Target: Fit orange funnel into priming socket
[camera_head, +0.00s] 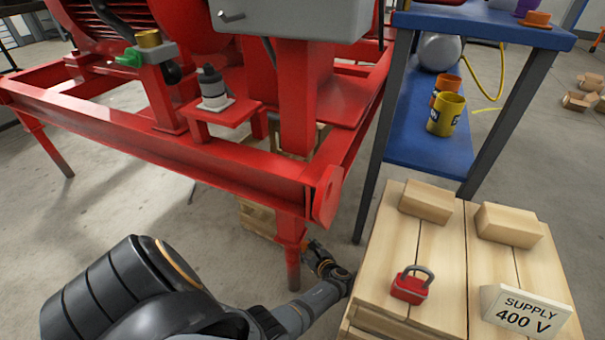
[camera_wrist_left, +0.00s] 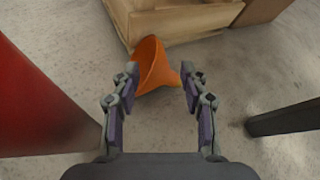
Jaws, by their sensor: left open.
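The orange funnel (camera_wrist_left: 155,66) lies on its side on the floor in the left wrist view, against a wooden crate. In the head view I cannot see it. My left gripper (camera_wrist_left: 160,82) is open, with its fingertips on either side of the funnel's narrower part; I cannot tell whether they touch it. In the head view this gripper (camera_head: 318,258) is low, beside a red skid leg. A brass ring fitting (camera_head: 149,39) beside a green handle on the red skid looks like the priming socket. My right gripper is not in view.
The red skid frame (camera_head: 230,165) stands over the low area, with a wooden crate (camera_head: 258,217) beneath. A wooden crate top (camera_head: 445,262) at right bears a red padlock (camera_head: 411,285), blocks and a sign (camera_head: 522,312). A blue shelf bench (camera_head: 425,140) stands behind it.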

